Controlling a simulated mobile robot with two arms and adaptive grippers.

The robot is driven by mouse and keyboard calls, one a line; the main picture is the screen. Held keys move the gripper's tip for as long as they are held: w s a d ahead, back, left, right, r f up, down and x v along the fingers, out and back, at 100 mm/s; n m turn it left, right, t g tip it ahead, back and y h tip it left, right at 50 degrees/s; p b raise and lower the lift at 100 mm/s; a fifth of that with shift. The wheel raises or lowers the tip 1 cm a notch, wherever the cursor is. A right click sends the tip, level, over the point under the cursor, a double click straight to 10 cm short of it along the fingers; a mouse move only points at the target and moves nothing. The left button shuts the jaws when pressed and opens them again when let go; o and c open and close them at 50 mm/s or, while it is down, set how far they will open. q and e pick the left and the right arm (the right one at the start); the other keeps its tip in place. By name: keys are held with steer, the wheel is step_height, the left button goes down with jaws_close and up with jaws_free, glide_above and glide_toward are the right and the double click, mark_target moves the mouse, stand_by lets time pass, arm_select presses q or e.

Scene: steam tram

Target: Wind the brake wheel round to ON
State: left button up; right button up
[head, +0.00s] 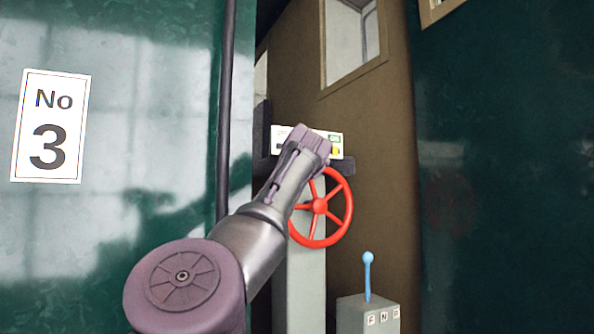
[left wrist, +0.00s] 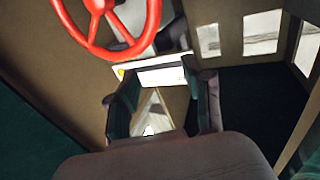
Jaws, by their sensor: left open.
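The red brake wheel (head: 319,206), with several spokes, is on a grey post (head: 306,282) in the head view. It also shows at the top left of the left wrist view (left wrist: 97,7), partly cut off by the edge. A white plate with green and yellow marks (head: 336,146) is just above the wheel; its lettering is too small to read. My left gripper (head: 312,140) is in front of this plate, above the wheel and apart from it. In the left wrist view its fingers (left wrist: 158,88) are open and empty. My right gripper is out of view.
A grey box (head: 368,315) marked F N R, with a blue-knobbed lever (head: 367,275), stands right of the wheel. A dark upright rail (head: 224,110) and a green side panel marked No 3 (head: 48,127) are on the left. Another green panel (head: 500,160) is on the right.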

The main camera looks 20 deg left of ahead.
arm_select(q)
steer(key=shift+r+b+v, duration=0.2)
steer(key=shift+b+v, duration=0.55)
steer(key=shift+v, duration=0.35)
steer(key=shift+d, duration=0.1)
